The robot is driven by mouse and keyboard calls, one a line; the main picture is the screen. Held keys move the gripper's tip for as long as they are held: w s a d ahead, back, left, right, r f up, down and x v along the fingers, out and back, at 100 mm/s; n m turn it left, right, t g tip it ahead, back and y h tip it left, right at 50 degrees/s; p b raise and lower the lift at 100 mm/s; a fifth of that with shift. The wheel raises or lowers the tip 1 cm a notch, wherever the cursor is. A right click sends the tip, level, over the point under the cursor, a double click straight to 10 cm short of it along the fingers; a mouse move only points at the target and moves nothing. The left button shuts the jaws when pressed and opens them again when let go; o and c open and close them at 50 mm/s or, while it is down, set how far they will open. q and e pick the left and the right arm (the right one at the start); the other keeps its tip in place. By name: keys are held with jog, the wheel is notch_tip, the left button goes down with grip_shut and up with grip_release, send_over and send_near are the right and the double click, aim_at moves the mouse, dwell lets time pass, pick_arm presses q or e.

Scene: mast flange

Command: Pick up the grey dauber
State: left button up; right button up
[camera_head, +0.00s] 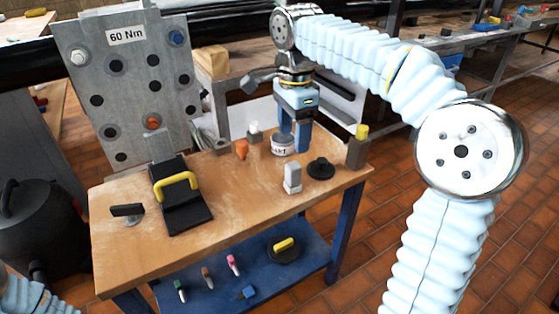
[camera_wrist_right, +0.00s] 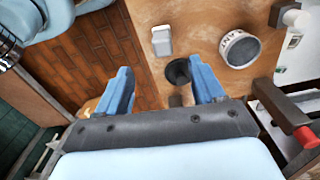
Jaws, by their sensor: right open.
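A small upright grey block with a paler lower part (camera_head: 292,178) stands near the front edge of the wooden bench; it looks like the grey dauber. It also shows in the right wrist view (camera_wrist_right: 162,41), beyond my fingers. My right gripper (camera_head: 294,136) is open and empty, its blue fingers pointing down, seen in front of a labelled round pot (camera_head: 283,150). In the right wrist view the open fingers (camera_wrist_right: 163,88) frame the bench edge, apart from the block. Of my left arm only a sleeve shows at the bottom left corner; its gripper is out of view.
A black round piece (camera_head: 321,169) sits just right of the block. A grey post with a yellow top (camera_head: 358,150) stands at the bench's right corner. An orange piece (camera_head: 241,149) and a black stand with a yellow handle (camera_head: 178,185) are to the left. The front middle is clear.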

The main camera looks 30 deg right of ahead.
aim_at(293, 177)
jog(key=shift+w+f, duration=0.2)
jog(key=shift+w, duration=0.15)
notch_tip(293, 177, down, 8)
jog(key=shift+r+b, duration=0.25)
jog(key=shift+b, duration=0.45)
jog(key=f, duration=0.6)
jog(key=shift+s+d, duration=0.2)
jog(key=shift+d, duration=0.05)
jog(key=c, duration=1.1)
jog(key=shift+r, duration=0.1)
